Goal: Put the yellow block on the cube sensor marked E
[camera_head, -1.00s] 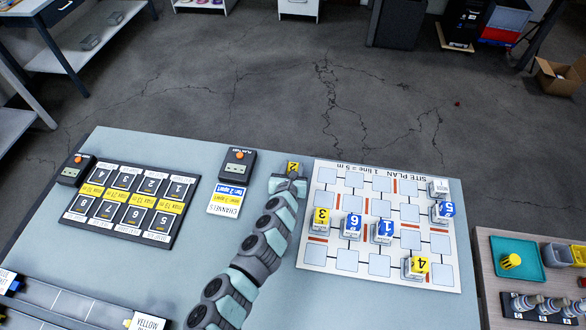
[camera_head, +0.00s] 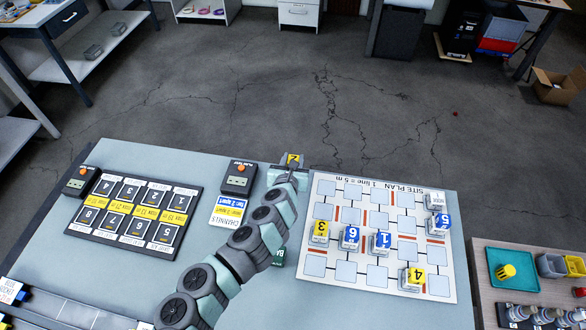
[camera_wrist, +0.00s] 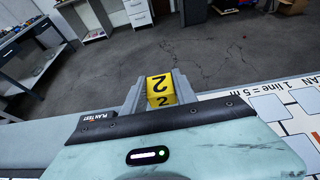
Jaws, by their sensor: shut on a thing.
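My gripper (camera_head: 290,168) is at the far edge of the table, just left of the site plan board (camera_head: 330,178). It is shut on a yellow block marked 2 (camera_head: 292,159). In the wrist view the block (camera_wrist: 160,84) sits between the two grey fingers. On the board, several grey-white cube sensors carry numbered blocks: yellow 3 (camera_head: 320,228), yellow 4 (camera_head: 415,276), blue 6 (camera_head: 350,233), blue 1 (camera_head: 382,239) and blue 5 (camera_head: 442,221). A pale cube (camera_head: 434,201) at the board's upper right bears no coloured block. I cannot read a letter E on any cube.
A black panel with numbered slots (camera_head: 158,245) lies at the left. A small black tester (camera_head: 238,178) and a channels card (camera_head: 228,212) are left of my arm. A side table at the right holds a teal tray (camera_head: 513,275). Several board squares are bare.

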